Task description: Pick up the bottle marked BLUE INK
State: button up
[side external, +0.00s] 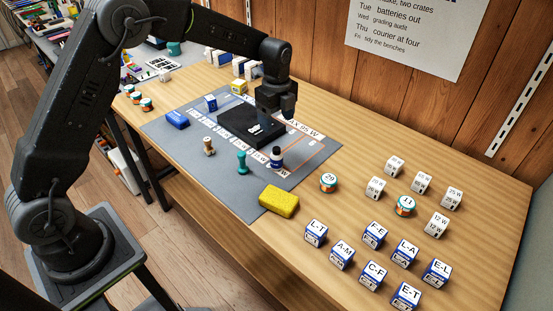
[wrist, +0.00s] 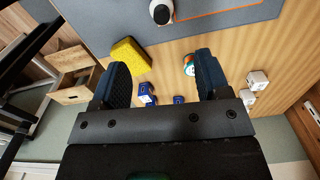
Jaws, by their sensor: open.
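A small dark bottle with a white label and dark cap (side external: 277,157) stands upright on the grey mat (side external: 318,150), near its right end. Its label is too small to read. It shows from above at the top edge of the wrist view (wrist: 161,12), partly cut off. My gripper (side external: 288,108) is above the mat, higher than the bottle and beside the black pad. In the wrist view my gripper (wrist: 163,75) has its two fingers wide apart with nothing between them.
A yellow sponge (side external: 279,201) lies at the mat's near right corner. A teal peg-like piece (side external: 242,161) and a tan one (side external: 209,146) stand left of the bottle. A black pad (side external: 236,132) lies behind. Several lettered cubes (side external: 375,233) and a round tin (side external: 328,182) are right.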

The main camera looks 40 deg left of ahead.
aim_at(277, 149)
notch_tip(277, 149, down, 9)
jog(key=shift+f, duration=0.1)
jog(key=f, duration=0.5)
jog(key=shift+w+a, duration=0.2)
jog(key=c, duration=1)
jog(key=shift+r, duration=0.15)
